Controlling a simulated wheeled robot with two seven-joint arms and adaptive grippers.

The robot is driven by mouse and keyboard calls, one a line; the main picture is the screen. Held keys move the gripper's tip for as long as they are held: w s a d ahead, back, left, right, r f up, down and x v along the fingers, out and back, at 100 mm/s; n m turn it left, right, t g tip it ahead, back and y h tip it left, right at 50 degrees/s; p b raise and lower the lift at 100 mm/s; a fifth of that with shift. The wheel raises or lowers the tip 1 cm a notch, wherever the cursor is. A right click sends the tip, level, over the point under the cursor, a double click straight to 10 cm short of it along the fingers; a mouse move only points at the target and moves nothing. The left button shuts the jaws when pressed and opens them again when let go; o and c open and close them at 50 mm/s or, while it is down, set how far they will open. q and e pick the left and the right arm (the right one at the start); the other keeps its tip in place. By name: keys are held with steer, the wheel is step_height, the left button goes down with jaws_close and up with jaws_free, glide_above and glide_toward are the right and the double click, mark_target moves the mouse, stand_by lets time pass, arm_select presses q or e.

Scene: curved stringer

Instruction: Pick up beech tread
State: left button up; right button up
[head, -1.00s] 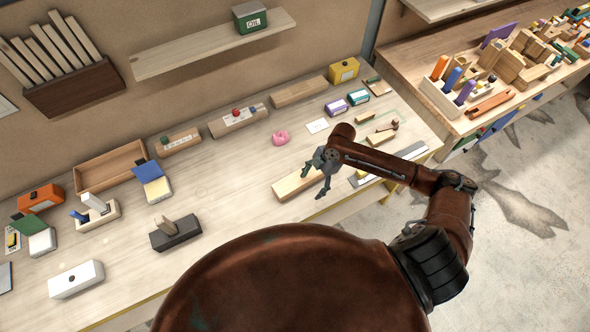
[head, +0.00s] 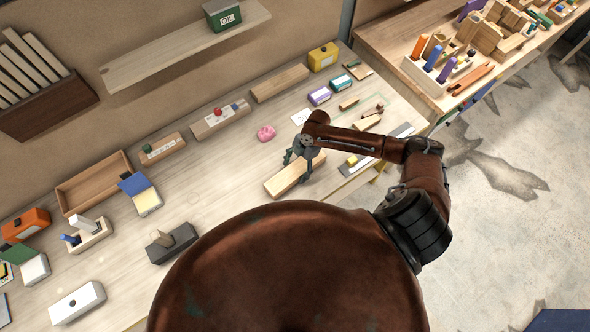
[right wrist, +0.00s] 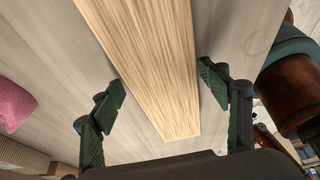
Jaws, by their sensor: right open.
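The beech tread, a pale plank (head: 288,181), lies flat near the front edge of the workbench in the head view. My right gripper (head: 296,168) is over it with its fingers pointing down. In the right wrist view the tread (right wrist: 150,55) runs away between the two fingers of my right gripper (right wrist: 163,85). The fingers are open, one on each side of the tread, with a gap to both of its long edges. Whether the fingertips are level with the tread is hard to tell. My left gripper is not in view.
A pink lump (head: 266,133) lies behind the tread. A metal rule with a yellow block (head: 352,160) lies to the right. A dark block plane (head: 171,243) stands to the left. The bench between plane and tread is clear.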

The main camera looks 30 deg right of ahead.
steer(key=shift+s, duration=0.35)
steer(key=shift+w+f, duration=0.1)
steer(key=shift+w, duration=0.05)
steer(key=c, duration=0.6)
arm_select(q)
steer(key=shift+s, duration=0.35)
arm_select(e)
steer(key=c, duration=1.3)
steer(key=shift+o, duration=0.2)
